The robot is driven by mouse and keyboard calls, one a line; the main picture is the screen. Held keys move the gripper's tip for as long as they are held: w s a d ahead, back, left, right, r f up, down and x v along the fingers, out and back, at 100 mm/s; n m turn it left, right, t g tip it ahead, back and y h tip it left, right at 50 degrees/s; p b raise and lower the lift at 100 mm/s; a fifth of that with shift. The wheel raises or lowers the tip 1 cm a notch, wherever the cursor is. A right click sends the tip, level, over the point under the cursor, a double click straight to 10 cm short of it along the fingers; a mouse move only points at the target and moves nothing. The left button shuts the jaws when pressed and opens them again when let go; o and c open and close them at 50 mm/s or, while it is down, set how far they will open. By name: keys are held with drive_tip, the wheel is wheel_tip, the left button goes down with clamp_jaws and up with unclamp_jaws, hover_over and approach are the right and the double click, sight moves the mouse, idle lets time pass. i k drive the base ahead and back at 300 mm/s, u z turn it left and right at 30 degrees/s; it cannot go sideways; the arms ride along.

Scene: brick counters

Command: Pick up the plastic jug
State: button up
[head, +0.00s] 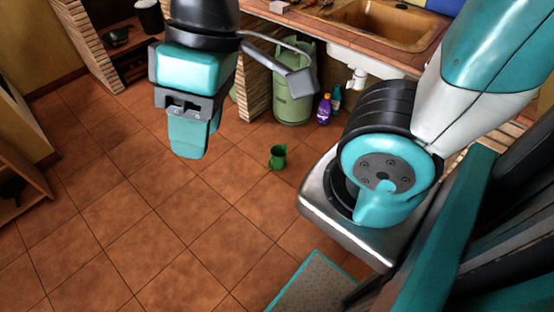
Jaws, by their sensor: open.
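A small green plastic jug (278,158) stands upright on the tiled floor, near the middle of the head view, with its handle toward the left. My gripper (189,145) hangs pointing down at the upper left of the jug in the picture. It is open and apart from the jug, with nothing seen between its fingers. The inner sides of the fingers are hard to make out from this angle.
A green gas cylinder (293,108) stands under the counter behind the jug, with a purple bottle (324,109) beside it. A brick pillar (256,92) stands left of the cylinder. The counter holds a sink (385,30). The floor left of the jug is clear.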

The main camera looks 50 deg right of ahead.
sight(278, 152)
drive_tip(key=u, duration=0.2)
drive_tip(key=i, duration=1.35)
drive_tip(key=z, duration=0.8)
drive_tip(key=i, duration=0.9)
drive_tip(key=z, duration=0.75)
